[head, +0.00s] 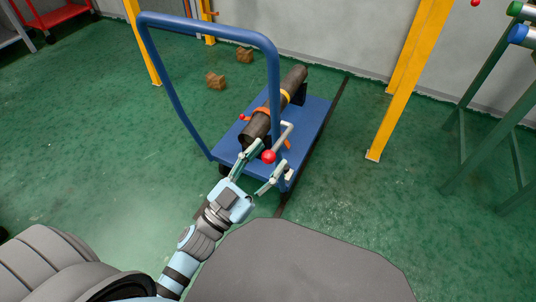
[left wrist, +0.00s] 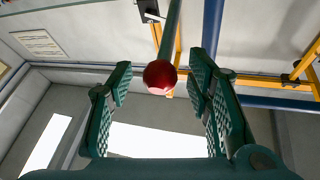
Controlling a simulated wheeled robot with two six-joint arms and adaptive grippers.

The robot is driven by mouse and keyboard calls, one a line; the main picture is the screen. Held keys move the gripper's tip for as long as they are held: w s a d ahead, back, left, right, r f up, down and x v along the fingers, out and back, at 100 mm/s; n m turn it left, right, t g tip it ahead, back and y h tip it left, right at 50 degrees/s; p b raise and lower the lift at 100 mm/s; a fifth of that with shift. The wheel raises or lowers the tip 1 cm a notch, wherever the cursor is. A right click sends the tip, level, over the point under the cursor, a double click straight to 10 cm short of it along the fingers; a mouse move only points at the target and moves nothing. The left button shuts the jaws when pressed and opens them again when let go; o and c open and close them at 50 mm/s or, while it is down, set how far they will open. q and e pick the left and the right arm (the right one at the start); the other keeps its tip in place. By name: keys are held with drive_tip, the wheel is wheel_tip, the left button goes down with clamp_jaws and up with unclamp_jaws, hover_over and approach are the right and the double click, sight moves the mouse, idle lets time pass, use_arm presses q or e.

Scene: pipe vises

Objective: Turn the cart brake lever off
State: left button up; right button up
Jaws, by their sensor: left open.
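The blue cart (head: 318,118) stands on the green floor with a dark pipe (head: 293,80) lying on its deck. The brake lever's red ball knob (head: 268,157) is at the near end of the cart, below a light-coloured bent rod (head: 287,133). My left gripper (head: 264,164) is open, with its fingers on either side of the knob in the picture. In the left wrist view the red knob (left wrist: 160,76) lies between the two green-padded fingers, with gaps to both, and its rod (left wrist: 173,25) runs upward. My right gripper is out of view.
The cart's blue push handle (head: 208,28) arches up left of the gripper. A yellow post (head: 389,105) and a green stand (head: 483,115) are to the right. Brown blocks (head: 215,80) lie behind the cart.

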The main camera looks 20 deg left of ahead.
use_arm(q)
drive_tip(key=shift+w+d+r, duration=0.15)
drive_tip(key=shift+w+r, duration=0.05)
drive_tip(key=shift+w, duration=0.2)
clamp_jaws()
